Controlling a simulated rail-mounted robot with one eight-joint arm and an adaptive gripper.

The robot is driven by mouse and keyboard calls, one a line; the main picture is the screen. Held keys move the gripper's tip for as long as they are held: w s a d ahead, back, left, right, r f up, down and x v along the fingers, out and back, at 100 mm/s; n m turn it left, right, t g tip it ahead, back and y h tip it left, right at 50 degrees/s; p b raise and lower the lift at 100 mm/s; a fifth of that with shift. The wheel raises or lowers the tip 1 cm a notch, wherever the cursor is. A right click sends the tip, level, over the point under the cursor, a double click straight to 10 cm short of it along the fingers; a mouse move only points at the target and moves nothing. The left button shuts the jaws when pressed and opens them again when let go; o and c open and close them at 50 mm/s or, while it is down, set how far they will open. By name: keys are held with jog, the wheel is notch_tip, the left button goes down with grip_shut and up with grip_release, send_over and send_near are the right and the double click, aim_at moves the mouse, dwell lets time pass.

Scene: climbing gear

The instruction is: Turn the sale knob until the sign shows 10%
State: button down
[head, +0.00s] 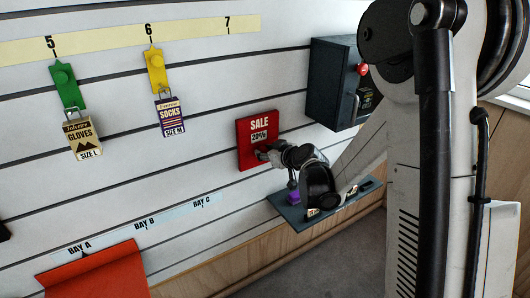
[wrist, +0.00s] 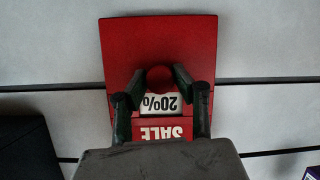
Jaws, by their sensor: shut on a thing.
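The red sale sign (head: 254,138) is on the slatted wall, and its small window reads 20% in the head view. In the wrist view the sign (wrist: 125,45) appears upside down, with the 20% window (wrist: 161,103) between my fingers. The round red sale knob (wrist: 160,78) sits between the fingertips of my gripper (wrist: 158,77). My gripper is shut on the knob. In the head view my gripper (head: 264,154) reaches the lower part of the sign, and the knob is hidden behind it.
A dark box (head: 333,85) with a red button (head: 362,69) is on the wall right of the sign. A small dark shelf (head: 290,212) with a purple item (head: 293,196) is below. Gloves (head: 83,134) and socks (head: 170,111) hang at left.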

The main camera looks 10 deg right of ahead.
jog(key=m+y+b, duration=0.2)
jog(key=m, duration=0.1)
jog(key=shift+d+f+g+b, duration=0.15)
jog(key=shift+f+g+b, duration=0.05)
jog(key=shift+g+b, duration=0.1)
jog(key=m+y+b, duration=0.2)
jog(key=m, duration=0.1)
jog(key=shift+b, duration=0.4)
jog(key=m+y+b, duration=0.2)
jog(key=m, duration=0.1)
jog(key=shift+f+m+b, duration=0.15)
jog(key=shift+m+b, duration=0.15)
jog(key=shift+b, duration=0.1)
jog(key=shift+m+t+y+b, duration=0.7)
jog(key=shift+m+b, duration=0.4)
jog(key=shift+m, duration=0.6)
jog(key=c, duration=1.4)
grip_release()
jog(key=shift+d, duration=0.1)
